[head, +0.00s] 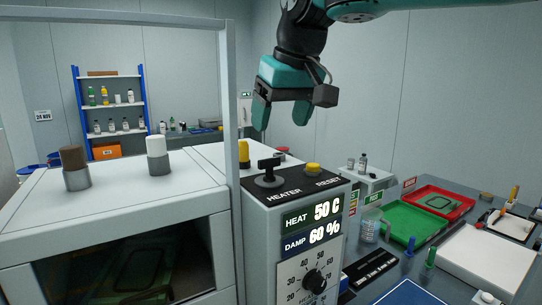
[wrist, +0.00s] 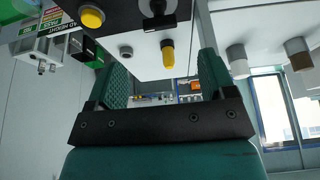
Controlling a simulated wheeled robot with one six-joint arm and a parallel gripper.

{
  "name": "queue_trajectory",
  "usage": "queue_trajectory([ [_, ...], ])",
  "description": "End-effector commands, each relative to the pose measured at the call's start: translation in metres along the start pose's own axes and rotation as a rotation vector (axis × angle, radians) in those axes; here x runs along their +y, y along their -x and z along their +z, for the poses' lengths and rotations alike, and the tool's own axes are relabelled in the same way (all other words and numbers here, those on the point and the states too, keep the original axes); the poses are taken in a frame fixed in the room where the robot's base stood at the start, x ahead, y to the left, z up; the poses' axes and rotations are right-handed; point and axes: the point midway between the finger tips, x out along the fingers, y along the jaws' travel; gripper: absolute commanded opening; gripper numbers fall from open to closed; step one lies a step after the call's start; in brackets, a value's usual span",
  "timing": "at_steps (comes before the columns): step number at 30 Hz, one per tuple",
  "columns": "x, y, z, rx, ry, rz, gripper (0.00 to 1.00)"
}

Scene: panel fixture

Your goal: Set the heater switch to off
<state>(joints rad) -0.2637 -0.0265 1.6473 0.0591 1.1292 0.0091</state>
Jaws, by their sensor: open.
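The heater switch (head: 268,172) is a black T-shaped handle on a round base. It stands on the black top panel of a grey control box (head: 262,230), above the printed word HEATER. No off mark is readable beside it. The switch also shows at the top edge of the wrist view (wrist: 156,20), partly cut off. My gripper (head: 282,116) is open and empty, above the panel and apart from the switch. In the wrist view its two green fingers (wrist: 163,75) stand wide apart, with the switch beyond them.
A yellow reset button (head: 313,169) is right of the switch, and a yellow peg (head: 244,153) stands behind it. The display (head: 312,225) reads HEAT 50 C and DAMP 60 %. A grey frame post (head: 230,90) rises close left of my gripper. Trays (head: 445,201) lie right.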

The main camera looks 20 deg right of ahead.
Motion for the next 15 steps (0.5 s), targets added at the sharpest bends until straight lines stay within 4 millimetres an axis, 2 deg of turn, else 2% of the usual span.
queue_trajectory([
  [3, 0.0, -0.028, 0.0, -0.005, 0.0, 0.001, 0.77],
  [7, 0.0, -0.053, 0.0, -0.005, 0.0, 0.001, 0.77],
  [12, 0.0, -0.076, 0.0, -0.002, 0.0, 0.0, 0.77],
  [15, 0.0, -0.082, 0.0, 0.001, 0.0, 0.0, 0.77],
])
